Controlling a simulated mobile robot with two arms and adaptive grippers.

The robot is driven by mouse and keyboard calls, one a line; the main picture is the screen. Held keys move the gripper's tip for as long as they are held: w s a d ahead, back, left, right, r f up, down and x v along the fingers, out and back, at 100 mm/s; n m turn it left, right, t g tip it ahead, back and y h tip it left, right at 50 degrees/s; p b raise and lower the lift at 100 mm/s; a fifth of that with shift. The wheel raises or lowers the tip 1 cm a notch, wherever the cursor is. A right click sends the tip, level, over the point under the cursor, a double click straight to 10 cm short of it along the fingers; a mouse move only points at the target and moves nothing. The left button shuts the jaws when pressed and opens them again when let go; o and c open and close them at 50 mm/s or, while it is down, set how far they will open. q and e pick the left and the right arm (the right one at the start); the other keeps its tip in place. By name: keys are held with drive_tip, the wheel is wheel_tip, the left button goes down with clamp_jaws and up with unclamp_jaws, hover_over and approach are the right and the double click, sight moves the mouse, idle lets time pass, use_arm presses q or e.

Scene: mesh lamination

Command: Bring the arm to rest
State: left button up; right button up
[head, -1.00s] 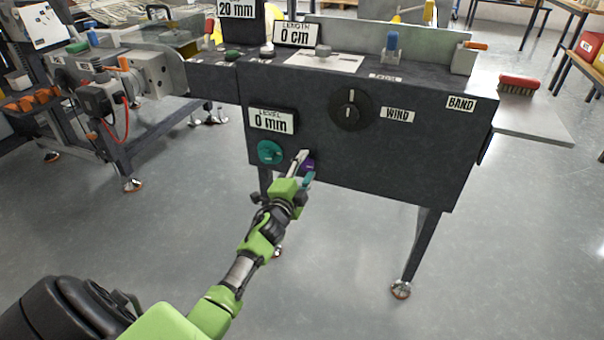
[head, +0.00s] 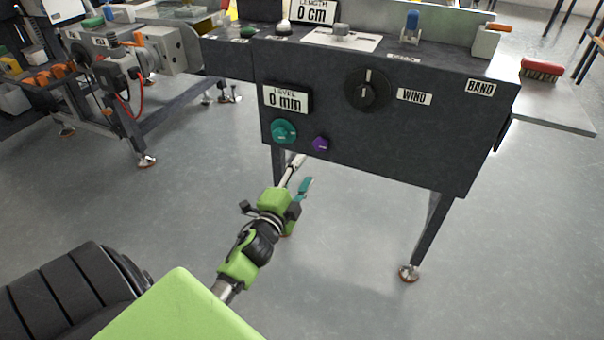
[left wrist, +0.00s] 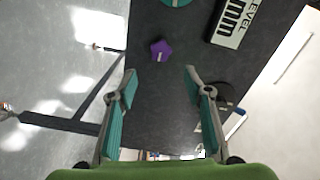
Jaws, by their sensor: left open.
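My left arm reaches in from the lower left of the head view. Its gripper (head: 299,175) is open and empty, in front of the dark machine panel (head: 430,135) and a little below the purple knob (head: 320,144). In the left wrist view the gripper's two teal-padded fingers (left wrist: 160,85) stand apart, and the purple star-shaped knob (left wrist: 161,48) lies beyond them with nothing between the pads. My right gripper is in neither view.
A red brush (head: 542,69) lies on the side shelf (head: 560,110). Machine legs (head: 432,235) stand below; the floor in front is clear.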

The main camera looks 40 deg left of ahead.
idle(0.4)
